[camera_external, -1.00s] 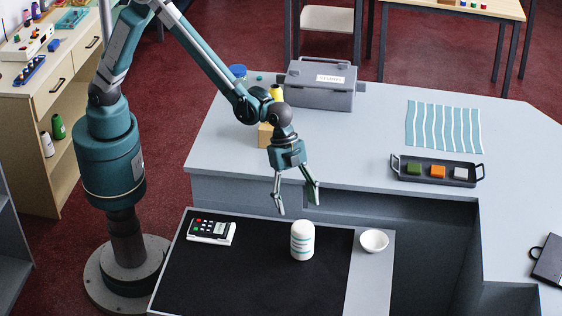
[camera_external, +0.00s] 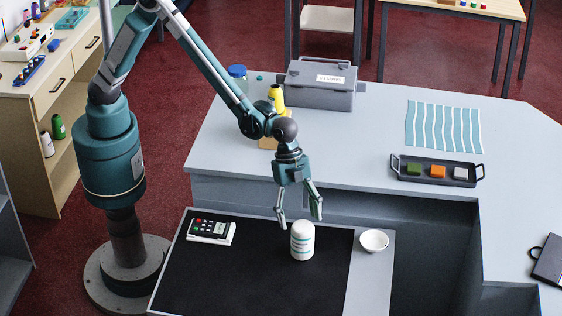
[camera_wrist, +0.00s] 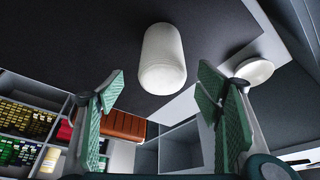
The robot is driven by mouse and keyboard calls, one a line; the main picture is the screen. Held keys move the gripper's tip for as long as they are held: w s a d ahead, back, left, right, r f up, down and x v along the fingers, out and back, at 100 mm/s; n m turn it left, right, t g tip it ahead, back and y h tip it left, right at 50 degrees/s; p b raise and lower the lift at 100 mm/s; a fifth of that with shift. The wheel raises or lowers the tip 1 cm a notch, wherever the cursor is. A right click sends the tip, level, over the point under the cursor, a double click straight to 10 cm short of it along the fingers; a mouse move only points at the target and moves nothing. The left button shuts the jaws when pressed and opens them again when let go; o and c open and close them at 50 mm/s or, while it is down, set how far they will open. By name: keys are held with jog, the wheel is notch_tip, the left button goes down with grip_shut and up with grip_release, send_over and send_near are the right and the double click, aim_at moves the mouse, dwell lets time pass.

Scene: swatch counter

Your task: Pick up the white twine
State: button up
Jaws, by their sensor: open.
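The white twine (camera_external: 302,241), a white spool with faint bands, stands upright on the black mat (camera_external: 255,280). In the wrist view the white twine (camera_wrist: 162,58) appears centred just beyond the fingertips, with dark mat behind it. My gripper (camera_external: 298,218) points down with its fingers spread, its tips around the level of the spool's top. In the wrist view my gripper (camera_wrist: 162,88) has a green-padded finger on each side, with a gap between each pad and the spool. Nothing is held.
A white bowl (camera_external: 374,240) stands right of the twine, and a calculator-like device (camera_external: 211,230) lies to its left. Behind are a yellow cone (camera_external: 276,98), a grey toolbox (camera_external: 320,85) and a black tray (camera_external: 437,181) with coloured blocks. The mat's front is clear.

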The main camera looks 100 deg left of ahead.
aim_at(303, 236)
jog(key=shift+w+d+f, duration=0.1)
jog(key=shift+f, duration=0.3)
jog(key=shift+f, duration=0.1)
jog(key=shift+b+x, duration=0.3)
jog(key=shift+x, duration=2.2)
jog(key=shift+w, duration=0.1)
jog(key=c, duration=1.2)
